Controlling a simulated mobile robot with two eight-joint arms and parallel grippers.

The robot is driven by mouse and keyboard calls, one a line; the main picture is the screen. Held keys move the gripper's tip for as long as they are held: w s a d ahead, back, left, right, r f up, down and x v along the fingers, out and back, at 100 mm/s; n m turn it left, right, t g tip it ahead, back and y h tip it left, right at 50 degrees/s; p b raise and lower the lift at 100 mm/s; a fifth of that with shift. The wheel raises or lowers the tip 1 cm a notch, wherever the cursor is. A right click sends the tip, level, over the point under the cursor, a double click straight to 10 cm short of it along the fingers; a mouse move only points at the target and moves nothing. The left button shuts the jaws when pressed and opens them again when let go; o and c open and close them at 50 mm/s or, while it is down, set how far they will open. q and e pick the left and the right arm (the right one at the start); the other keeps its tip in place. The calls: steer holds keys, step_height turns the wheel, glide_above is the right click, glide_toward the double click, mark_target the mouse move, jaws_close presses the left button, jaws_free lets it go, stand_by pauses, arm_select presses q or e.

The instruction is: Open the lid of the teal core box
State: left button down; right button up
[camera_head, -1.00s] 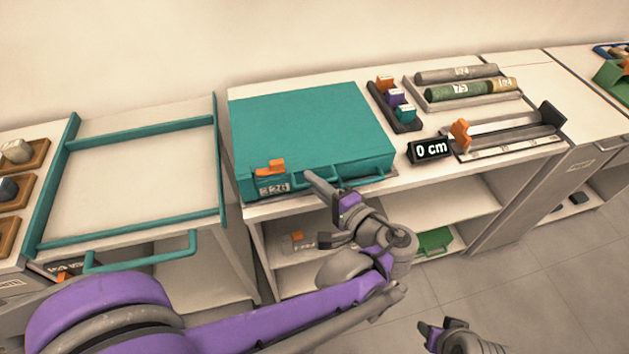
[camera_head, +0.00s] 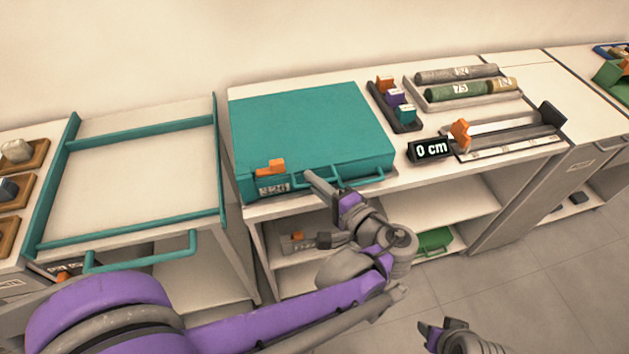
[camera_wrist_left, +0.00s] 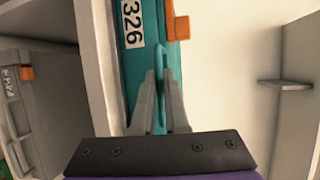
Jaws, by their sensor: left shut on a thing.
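The teal core box (camera_head: 305,125) lies on the counter with its lid down. Its front carries a label reading 326, an orange latch (camera_head: 271,167) and a teal handle (camera_head: 360,182). The latch also shows in the left wrist view (camera_wrist_left: 178,27). My left gripper (camera_head: 312,180) is at the box's front edge. In the left wrist view its two fingers (camera_wrist_left: 161,100) are shut on the teal handle bar (camera_wrist_left: 160,95). My right gripper (camera_head: 443,330) is at the bottom edge, away from the box; its jaws are too small to read.
A rack of coloured blocks (camera_head: 397,105) and a 0 cm display (camera_head: 430,150) stand right of the box. A teal-railed cart (camera_head: 130,180) stands at the left. The shelf below (camera_head: 450,205) is partly open.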

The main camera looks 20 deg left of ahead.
arm_select(q)
steer(key=shift+r+p, duration=0.55)
steer(key=w+a+r+g+h+p, duration=0.1)
steer(key=w+a+r+p, duration=0.1)
steer(key=w+r+p, duration=0.2)
steer(key=w+a+r+m+g+h+p, duration=0.1)
steer(key=w+a+r+p, duration=0.2)
steer(key=r+p, duration=0.6)
steer(key=w+a+r+g+h+p, duration=0.2)
steer(key=w+r+p, duration=0.2)
steer(key=r+p, duration=0.3)
steer(key=shift+w+a+r+m, duration=0.15)
steer(key=shift+w+r+m, duration=0.2)
steer(key=shift+r, duration=2.15)
arm_select(e)
steer(key=w+r, duration=0.2)
steer(key=r, duration=1)
steer(key=w+r+t, duration=0.1)
steer(key=w+r, duration=0.1)
steer(key=r, duration=1.1)
steer(key=shift+w+r, duration=0.3)
steer(key=shift+w, duration=0.05)
arm_select(q)
steer(key=c, duration=0.9)
jaws_free()
